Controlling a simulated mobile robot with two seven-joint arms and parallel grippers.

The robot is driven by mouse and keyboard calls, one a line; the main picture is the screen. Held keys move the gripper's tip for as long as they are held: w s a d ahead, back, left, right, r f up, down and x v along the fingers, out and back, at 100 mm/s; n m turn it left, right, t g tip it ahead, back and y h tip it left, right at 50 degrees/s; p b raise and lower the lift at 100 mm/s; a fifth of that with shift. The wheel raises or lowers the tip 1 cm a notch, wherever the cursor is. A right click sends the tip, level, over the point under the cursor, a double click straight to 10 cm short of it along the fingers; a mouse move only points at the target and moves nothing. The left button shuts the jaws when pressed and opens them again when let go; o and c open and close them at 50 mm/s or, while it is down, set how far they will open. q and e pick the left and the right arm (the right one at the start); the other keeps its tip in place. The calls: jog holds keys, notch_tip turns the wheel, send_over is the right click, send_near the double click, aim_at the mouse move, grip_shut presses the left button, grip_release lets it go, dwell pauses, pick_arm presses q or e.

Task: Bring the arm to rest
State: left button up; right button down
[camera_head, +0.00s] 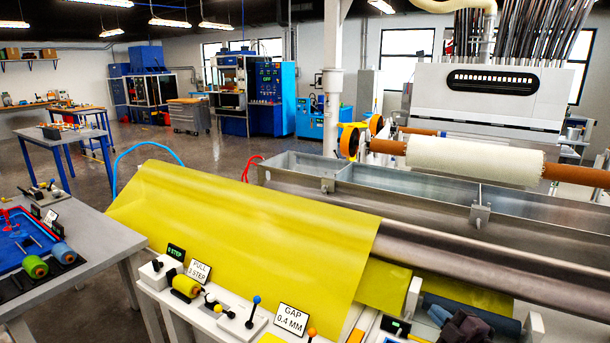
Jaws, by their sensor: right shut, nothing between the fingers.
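My right gripper (450,321) shows as a dark shape at the bottom right edge, partly cut off by the frame. It is shut and holds nothing. It is in front of a dark roller (470,309) and close to the small white control stand at the bottom. My left gripper is not in view.
A yellow sheet (250,230) slopes down over the front of the long metal bath (375,192). Small levers and signs, such as the gap sign (291,319), line the front. A grey table (95,222) stands left. Open floor (225,154) lies behind.

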jog(key=s+f+m+g+h, duration=0.1)
jog(key=s+f+m+h, duration=0.1)
jog(key=s+f+m, duration=0.3)
jog(key=s+a+f+m+g+h+b, duration=0.1)
jog(key=s+f+m, duration=0.4)
jog(key=s, duration=0.9)
jog(key=s+a+f+m+g+h, duration=0.1)
jog(key=s+f+m+g+h, duration=0.2)
jog(key=s+f, duration=0.6)
jog(key=shift+s+m+h+b, duration=0.3)
jog(key=shift+m+b, duration=0.1)
jog(key=shift+m, duration=0.7)
jog(key=shift+d, duration=0.1)
